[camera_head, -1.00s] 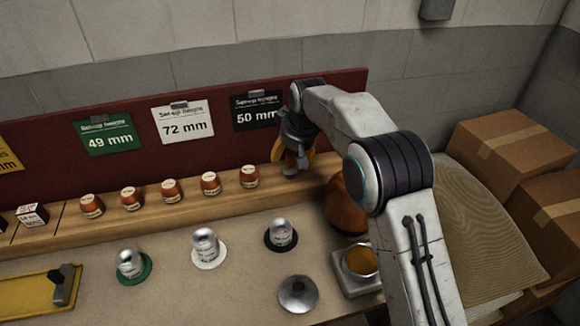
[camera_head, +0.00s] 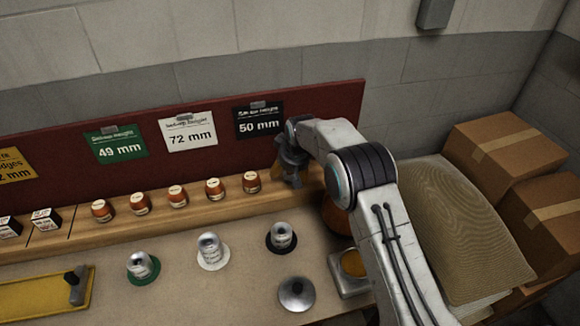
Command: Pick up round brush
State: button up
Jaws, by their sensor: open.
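I cannot make out a round brush with certainty; it may be hidden by my arm. My gripper (camera_head: 285,174) is open over the right part of the wooden shelf (camera_head: 200,204), just right of the rightmost small orange-brown pot (camera_head: 251,182). One yellowish finger shows; the other finger and the space between them are largely hidden. I see nothing clearly held.
Several labelled pots line the shelf. Silver-topped pieces on green (camera_head: 143,267), white (camera_head: 211,251) and black (camera_head: 281,237) bases stand on the bench. A metal dome (camera_head: 296,294) and a dish of amber material (camera_head: 353,263) are nearer. Cardboard boxes (camera_head: 500,150) stand right.

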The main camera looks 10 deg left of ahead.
jog(key=shift+w+f, duration=0.1)
jog(key=shift+f, duration=0.2)
jog(key=c, duration=1.3)
